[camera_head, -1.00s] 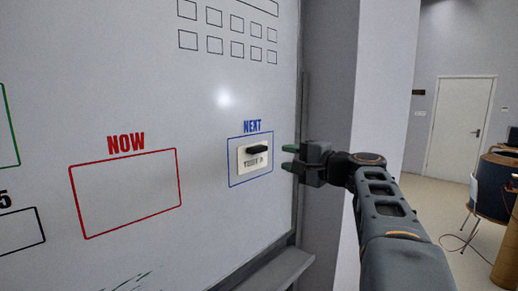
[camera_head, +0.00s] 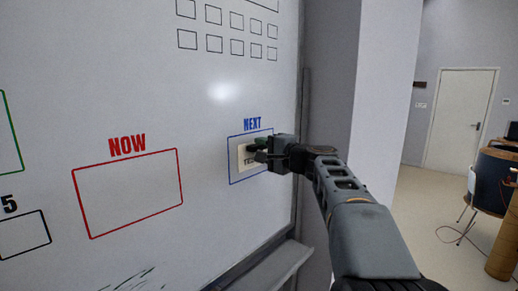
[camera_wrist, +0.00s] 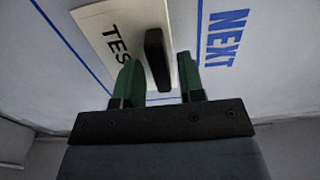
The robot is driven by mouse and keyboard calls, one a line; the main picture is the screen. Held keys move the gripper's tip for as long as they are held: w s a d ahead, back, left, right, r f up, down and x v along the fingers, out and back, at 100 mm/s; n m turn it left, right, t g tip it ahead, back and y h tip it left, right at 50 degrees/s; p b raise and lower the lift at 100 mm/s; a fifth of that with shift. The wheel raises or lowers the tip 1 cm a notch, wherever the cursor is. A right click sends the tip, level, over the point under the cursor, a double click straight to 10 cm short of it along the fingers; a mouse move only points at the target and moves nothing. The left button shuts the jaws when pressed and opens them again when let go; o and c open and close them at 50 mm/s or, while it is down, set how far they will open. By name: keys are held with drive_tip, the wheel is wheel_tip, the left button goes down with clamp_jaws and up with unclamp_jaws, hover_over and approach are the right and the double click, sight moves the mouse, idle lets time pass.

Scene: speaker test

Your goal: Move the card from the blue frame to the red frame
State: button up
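The card (camera_head: 243,158) is cream with dark "TEST" lettering and lies on the whiteboard inside the blue frame (camera_head: 233,182) labelled NEXT. In the wrist view the card (camera_wrist: 105,25) has a black handle (camera_wrist: 157,60) standing out from it. My gripper (camera_head: 257,149) is at the card, partly covering it in the head view. In the wrist view its green fingertips (camera_wrist: 159,78) are apart, one on each side of the handle's near end, with gaps showing. The red frame (camera_head: 128,193), labelled NOW, is empty to the left.
Small black boxes (camera_head: 237,48) are drawn at the top of the board. A green frame (camera_head: 18,130) and a black frame (camera_head: 24,235) are at the left edge. A ledge (camera_head: 265,270) runs below the board. A grey wall (camera_head: 330,90) stands right of it.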

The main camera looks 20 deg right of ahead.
clamp_jaws()
idle(0.8)
